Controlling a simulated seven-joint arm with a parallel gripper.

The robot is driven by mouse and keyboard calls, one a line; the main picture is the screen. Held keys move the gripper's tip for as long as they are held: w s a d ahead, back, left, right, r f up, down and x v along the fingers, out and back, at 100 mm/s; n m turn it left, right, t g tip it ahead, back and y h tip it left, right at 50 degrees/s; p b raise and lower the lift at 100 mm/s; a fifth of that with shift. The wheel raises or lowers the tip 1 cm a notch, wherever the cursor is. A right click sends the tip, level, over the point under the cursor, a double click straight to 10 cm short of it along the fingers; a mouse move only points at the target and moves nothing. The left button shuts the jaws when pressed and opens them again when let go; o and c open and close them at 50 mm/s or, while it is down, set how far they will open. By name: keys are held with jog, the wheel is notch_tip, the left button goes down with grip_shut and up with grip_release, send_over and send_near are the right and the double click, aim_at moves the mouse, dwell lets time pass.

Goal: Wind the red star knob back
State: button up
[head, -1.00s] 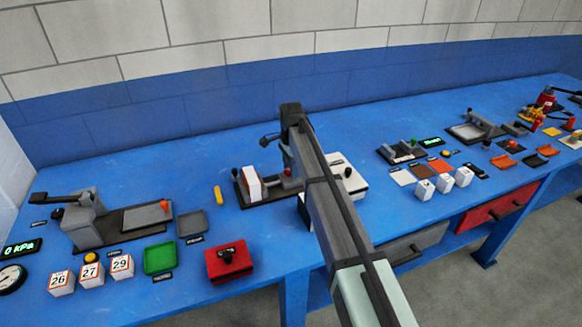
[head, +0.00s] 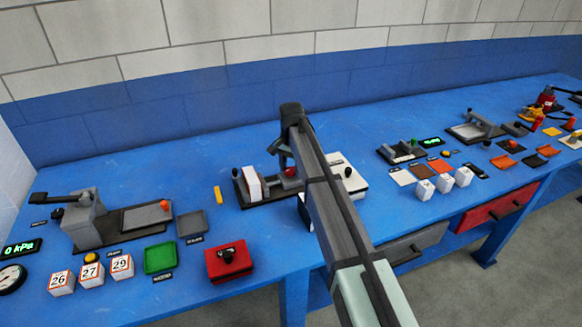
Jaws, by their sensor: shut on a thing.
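The red star knob (head: 291,172) shows as a small red part at the right end of a dark clamp fixture (head: 262,198) in the middle of the bench. A white block (head: 254,184) stands upright in the fixture, left of the knob. My gripper (head: 285,166) comes down from above at the knob and is shut on it. My arm hides the right side of the knob, and the fingertips are too small to make out clearly.
A white box (head: 350,181) lies just right of my arm. A yellow piece (head: 217,194) lies left of the fixture. A red box with a black knob (head: 228,261) sits nearer the front edge. Bare blue bench (head: 270,235) lies in front of the fixture.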

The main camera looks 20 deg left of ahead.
aim_at(291, 170)
jog(key=n, duration=0.4)
jog(key=shift+n, duration=0.3)
jog(key=n, duration=1)
jog(key=shift+n, duration=2.2)
jog(key=o, duration=1)
notch_tip(291, 170, up, 14)
jog(key=shift+f, duration=0.1)
